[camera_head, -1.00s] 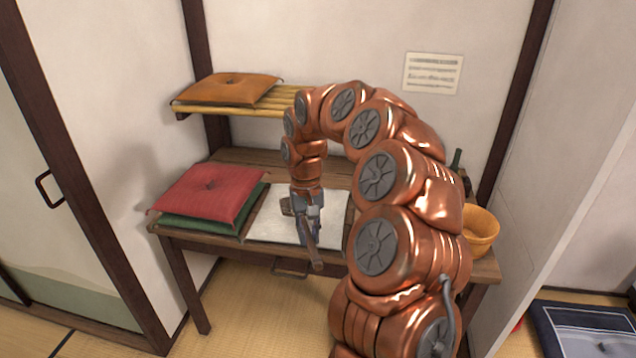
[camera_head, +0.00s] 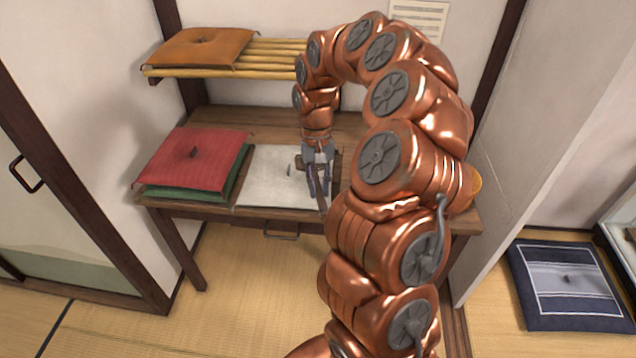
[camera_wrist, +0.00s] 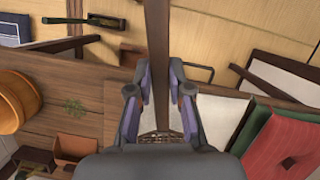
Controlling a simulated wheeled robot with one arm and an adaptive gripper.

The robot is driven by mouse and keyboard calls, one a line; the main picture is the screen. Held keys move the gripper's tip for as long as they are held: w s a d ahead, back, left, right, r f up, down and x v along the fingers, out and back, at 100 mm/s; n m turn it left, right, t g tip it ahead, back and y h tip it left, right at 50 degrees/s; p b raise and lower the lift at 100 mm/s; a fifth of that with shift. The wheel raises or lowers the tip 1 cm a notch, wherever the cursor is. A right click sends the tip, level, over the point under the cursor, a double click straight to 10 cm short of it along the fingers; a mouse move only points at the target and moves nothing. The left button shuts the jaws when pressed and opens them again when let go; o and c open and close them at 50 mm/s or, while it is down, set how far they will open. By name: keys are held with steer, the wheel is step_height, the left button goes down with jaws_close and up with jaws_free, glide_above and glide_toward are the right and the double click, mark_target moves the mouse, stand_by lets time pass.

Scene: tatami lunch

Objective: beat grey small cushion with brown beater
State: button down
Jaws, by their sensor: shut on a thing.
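The pale grey cushion (camera_head: 262,185) lies flat on the wooden table, with a small dark tuft in its middle. In the head view my gripper (camera_head: 318,186) points down over the right part of this cushion. It is shut on the brown beater (camera_wrist: 157,35), whose long handle runs between the fingers (camera_wrist: 160,92) in the wrist view. A woven part of the beater shows low between the fingers there, mostly hidden by my gripper. The handle also shows below the gripper in the head view (camera_head: 322,203). I cannot tell if the beater touches the cushion.
A red cushion (camera_head: 195,160) lies on a green one (camera_head: 236,184) left of the grey cushion. An orange-brown cushion (camera_head: 200,48) lies on a bamboo shelf (camera_head: 270,60) above. A wooden bowl (camera_wrist: 15,100) stands right on the table. A navy cushion (camera_head: 535,300) lies on the floor.

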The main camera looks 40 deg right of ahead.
step_height(320, 180, down, 7)
steer(key=b, duration=0.3)
step_height(320, 180, up, 9)
steer(key=shift+f+p, duration=0.2)
steer(key=shift+p, duration=0.5)
steer(key=shift+f, duration=0.15)
step_height(320, 180, down, 9)
steer(key=b, duration=0.5)
step_height(320, 180, up, 9)
steer(key=shift+r+p, duration=0.1)
steer(key=shift+p, duration=1.1)
steer(key=shift+s, duration=0.1)
